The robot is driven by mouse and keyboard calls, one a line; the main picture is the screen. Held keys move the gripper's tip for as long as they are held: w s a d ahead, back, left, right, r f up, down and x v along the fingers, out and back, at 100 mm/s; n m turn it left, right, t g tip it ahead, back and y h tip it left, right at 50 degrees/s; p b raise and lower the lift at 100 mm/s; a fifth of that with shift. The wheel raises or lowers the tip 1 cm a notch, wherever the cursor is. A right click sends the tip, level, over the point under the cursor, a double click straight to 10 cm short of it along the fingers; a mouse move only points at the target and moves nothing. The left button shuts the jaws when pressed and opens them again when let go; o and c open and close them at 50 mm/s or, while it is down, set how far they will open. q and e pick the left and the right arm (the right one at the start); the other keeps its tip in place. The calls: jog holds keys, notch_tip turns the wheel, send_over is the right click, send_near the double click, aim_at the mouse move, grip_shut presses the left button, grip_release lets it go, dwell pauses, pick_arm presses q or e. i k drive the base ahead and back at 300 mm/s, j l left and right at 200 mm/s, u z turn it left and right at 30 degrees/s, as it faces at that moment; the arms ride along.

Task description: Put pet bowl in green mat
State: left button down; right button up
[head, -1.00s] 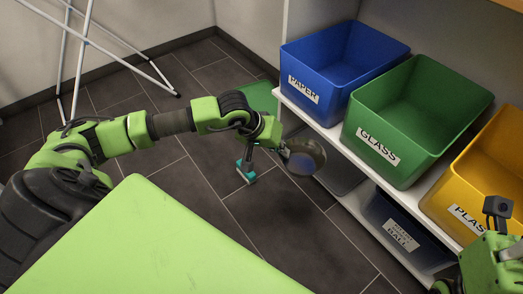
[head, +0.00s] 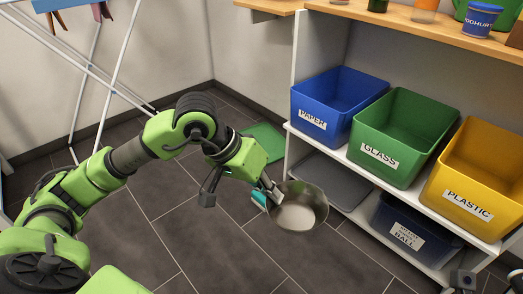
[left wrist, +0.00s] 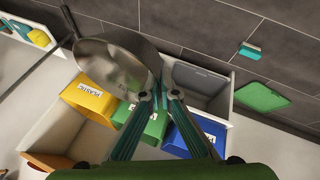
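A round metal pet bowl (head: 298,208) is at my left gripper, in front of the shelf in the head view. My left gripper (head: 272,192) is shut on its rim and holds it above the floor. In the left wrist view the bowl (left wrist: 112,62) lies against the fingertips (left wrist: 160,75), its inside showing. The green mat (head: 265,142) lies on the floor beyond the gripper, beside the shelf's left end. It also shows in the left wrist view (left wrist: 262,96), apart from the bowl. My right gripper (head: 464,281) shows only partly at the lower right; its fingers are unclear.
The shelf holds blue (head: 335,105), green (head: 400,138) and yellow (head: 478,180) bins, with a dark bin (head: 405,232) below. A grey tray-like item (head: 325,178) sits on the lower level. A teal item (left wrist: 250,50) lies near the mat. A white drying rack (head: 95,80) stands left.

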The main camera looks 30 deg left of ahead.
aim_at(263, 139)
jog(key=k+j+z, duration=0.1)
jog(key=z, duration=1)
jog(key=i+j, duration=0.1)
jog(key=j, duration=1.6)
jog(key=i+j, duration=0.1)
jog(key=j, duration=1.6)
jog(key=i+j+z, duration=0.1)
jog(key=j, duration=1.65)
